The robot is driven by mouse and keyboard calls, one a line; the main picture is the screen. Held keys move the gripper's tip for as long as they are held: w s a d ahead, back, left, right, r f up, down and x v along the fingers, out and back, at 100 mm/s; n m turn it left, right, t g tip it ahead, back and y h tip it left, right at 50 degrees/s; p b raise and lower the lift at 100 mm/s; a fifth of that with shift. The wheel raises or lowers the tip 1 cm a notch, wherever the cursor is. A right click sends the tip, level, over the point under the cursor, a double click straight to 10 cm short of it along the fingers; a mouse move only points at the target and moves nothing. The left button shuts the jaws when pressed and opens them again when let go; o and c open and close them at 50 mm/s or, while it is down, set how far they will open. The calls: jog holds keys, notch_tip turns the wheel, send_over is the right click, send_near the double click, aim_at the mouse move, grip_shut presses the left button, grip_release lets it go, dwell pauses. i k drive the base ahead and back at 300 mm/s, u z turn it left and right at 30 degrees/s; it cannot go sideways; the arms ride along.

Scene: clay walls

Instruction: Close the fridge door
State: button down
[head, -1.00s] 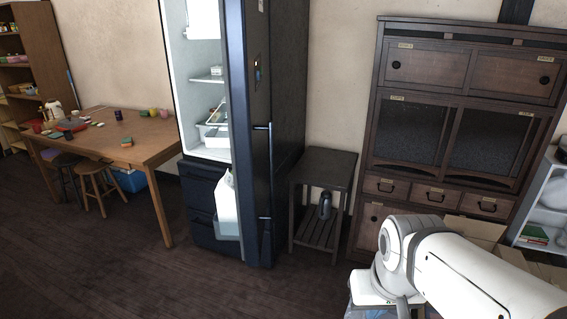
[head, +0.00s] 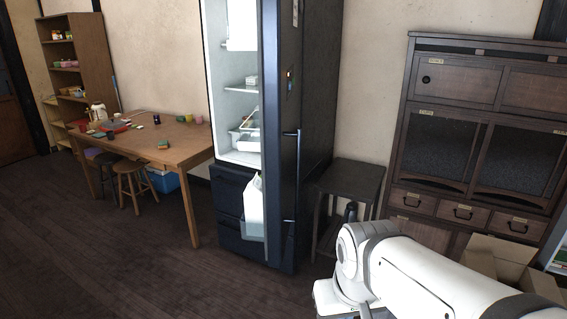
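The dark fridge (head: 234,194) stands against the wall near the middle of the head view. Its upper compartment is open and shows white shelves and a clear bin. The fridge door (head: 284,110) is swung out toward me and seen nearly edge-on, with a long vertical handle (head: 298,180) on its outer face. A white carton or jug (head: 254,200) sits in the door's lower inner shelf. My white arm shows at the lower right; my gripper is not in view.
A small dark side table (head: 347,180) stands right of the fridge. A wooden cabinet (head: 480,125) and an open cardboard box (head: 500,262) are at the right. A wooden table (head: 172,145) with stools is at the left. The floor in front and left is clear.

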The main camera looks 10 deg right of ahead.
aim_at(272, 28)
jog(key=z, duration=0.05)
jog(key=i, duration=1)
jog(key=u, duration=0.1)
